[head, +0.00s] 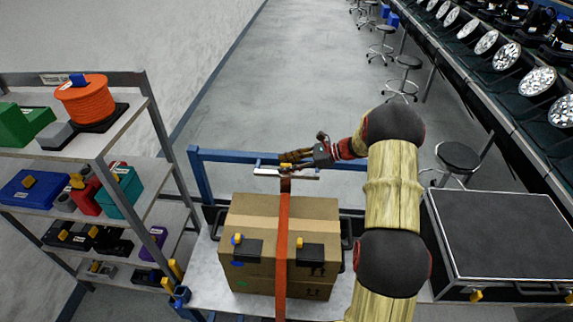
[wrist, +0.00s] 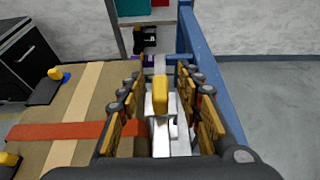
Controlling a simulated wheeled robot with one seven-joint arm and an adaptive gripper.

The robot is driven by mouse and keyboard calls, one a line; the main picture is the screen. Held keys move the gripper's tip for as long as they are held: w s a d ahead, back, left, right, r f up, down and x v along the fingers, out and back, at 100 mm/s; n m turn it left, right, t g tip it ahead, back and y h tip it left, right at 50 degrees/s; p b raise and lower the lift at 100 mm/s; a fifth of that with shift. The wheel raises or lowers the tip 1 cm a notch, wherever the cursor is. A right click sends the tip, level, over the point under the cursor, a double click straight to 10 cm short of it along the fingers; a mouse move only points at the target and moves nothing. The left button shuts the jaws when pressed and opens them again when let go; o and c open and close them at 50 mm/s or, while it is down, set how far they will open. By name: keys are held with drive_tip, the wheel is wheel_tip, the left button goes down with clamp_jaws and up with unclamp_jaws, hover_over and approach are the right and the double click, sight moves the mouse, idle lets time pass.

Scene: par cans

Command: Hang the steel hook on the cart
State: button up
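The steel hook (head: 268,172) is a pale metal piece with a yellow tab, at the far end of an orange strap (head: 283,225) by the cart's far rail. In the wrist view the hook (wrist: 160,130) lies between my fingers, its yellow tab towards the fingertips. My gripper (head: 284,157) reaches in from the right above the hook. In the wrist view my gripper (wrist: 165,100) has its fingers apart, with gaps beside the hook. The cart (head: 210,275) has a blue rail (head: 225,156), just right of my gripper in the wrist view. Contact between hook and rail cannot be made out.
A cardboard box (head: 250,215) stands on the cart under the strap, with black and yellow pieces on its front. A loaded shelf (head: 140,105) stands at the left. A black case (head: 500,235) is at the right. Open floor (head: 290,70) lies beyond the rail.

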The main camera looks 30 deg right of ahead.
drive_tip(key=v, duration=1.2)
drive_tip(key=shift+f, duration=0.1)
drive_tip(key=s+a+r+n+g+h+b, duration=0.1)
drive_tip(key=s+a+r+n+g+h, duration=0.2)
drive_tip(key=a, duration=0.4)
drive_tip(key=s+a+r+n, duration=0.4)
drive_tip(key=a, duration=0.3)
drive_tip(key=s+a+r+n+g+h+b, duration=0.1)
drive_tip(key=s+a+r+n+g+h, duration=0.2)
drive_tip(key=a, duration=0.5)
drive_tip(key=s+a+n+t+h+b, duration=0.1)
drive_tip(key=s+a+n+t+h, duration=0.1)
drive_tip(key=s+n, duration=0.5)
drive_tip(key=s+a+r+n+t+h+b, duration=0.1)
drive_tip(key=s+n, duration=0.6)
drive_tip(key=s, duration=0.8)
drive_tip(key=a+t+h, duration=0.1)
drive_tip(key=a+h, duration=0.1)
drive_tip(key=a, duration=0.1)
drive_tip(key=shift+a+r+n, duration=0.2)
drive_tip(key=shift+a+n, duration=0.15)
drive_tip(key=shift+n, duration=0.05)
